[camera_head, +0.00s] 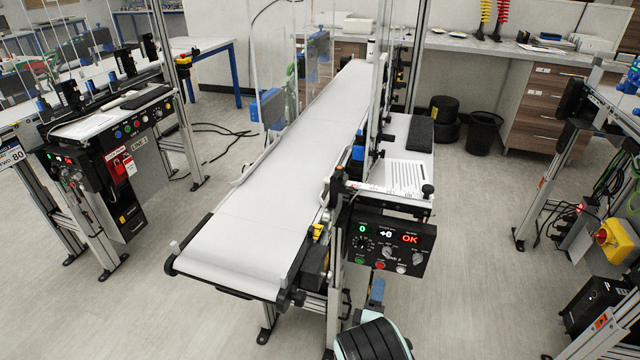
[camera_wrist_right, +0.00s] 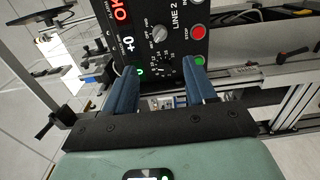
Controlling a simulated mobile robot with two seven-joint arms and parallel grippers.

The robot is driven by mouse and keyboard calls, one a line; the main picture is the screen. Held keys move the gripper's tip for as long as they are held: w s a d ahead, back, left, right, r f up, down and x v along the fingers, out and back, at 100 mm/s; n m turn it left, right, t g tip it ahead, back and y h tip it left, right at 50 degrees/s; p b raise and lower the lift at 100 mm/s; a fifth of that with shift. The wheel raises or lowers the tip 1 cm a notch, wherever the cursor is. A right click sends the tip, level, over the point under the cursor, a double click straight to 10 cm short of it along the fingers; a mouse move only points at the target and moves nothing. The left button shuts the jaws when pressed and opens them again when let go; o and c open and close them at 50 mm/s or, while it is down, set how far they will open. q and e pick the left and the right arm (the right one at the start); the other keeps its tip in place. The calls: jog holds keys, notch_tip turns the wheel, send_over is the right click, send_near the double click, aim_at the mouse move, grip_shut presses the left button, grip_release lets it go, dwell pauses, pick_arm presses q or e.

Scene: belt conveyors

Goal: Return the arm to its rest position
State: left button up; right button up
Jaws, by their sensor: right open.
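My right gripper (camera_head: 376,292) shows at the bottom of the head view, just below the control panel (camera_head: 390,244) of the middle conveyor. In the right wrist view its two blue fingers (camera_wrist_right: 160,77) stand apart with nothing held between them. The control panel (camera_wrist_right: 160,35) lies beyond the fingertips, with a dial, a red STOP button (camera_wrist_right: 198,32) and a green button (camera_wrist_right: 200,60). Whether the fingertips touch the panel cannot be told. In the head view the panel display reads 0, +0 and a red OK. My left gripper is not in view.
The middle conveyor's white belt (camera_head: 285,150) is empty, with clear guards along its sides. A second conveyor line (camera_head: 110,125) stands at left and another frame (camera_head: 575,160) with a yellow emergency-stop box (camera_head: 613,240) at right. Grey floor (camera_head: 470,290) is free right of the panel.

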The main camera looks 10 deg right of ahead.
jog(key=s+a+f+m+g+y+p, duration=0.25)
jog(key=s+f+m+g+y, duration=0.2)
jog(key=s+f, duration=0.45)
jog(key=s+a+f+m+g+y+p, duration=0.1)
jog(key=s+f+m+g+y+p, duration=0.3)
jog(key=s+f, duration=0.45)
jog(key=s+a+m+g+y+p, duration=0.2)
jog(key=s+a+m+g, duration=0.1)
jog(key=s+a, duration=0.3)
jog(key=s+a+r+m+g+y+p, duration=0.1)
jog(key=s+a+m+g+y+p, duration=0.1)
jog(key=s, duration=0.9)
jog(key=a+m+g+y, duration=0.1)
jog(key=a+m+g, duration=0.1)
jog(key=a, duration=0.1)
jog(key=shift+a+r+g, duration=0.3)
jog(key=shift+a+g, duration=0.05)
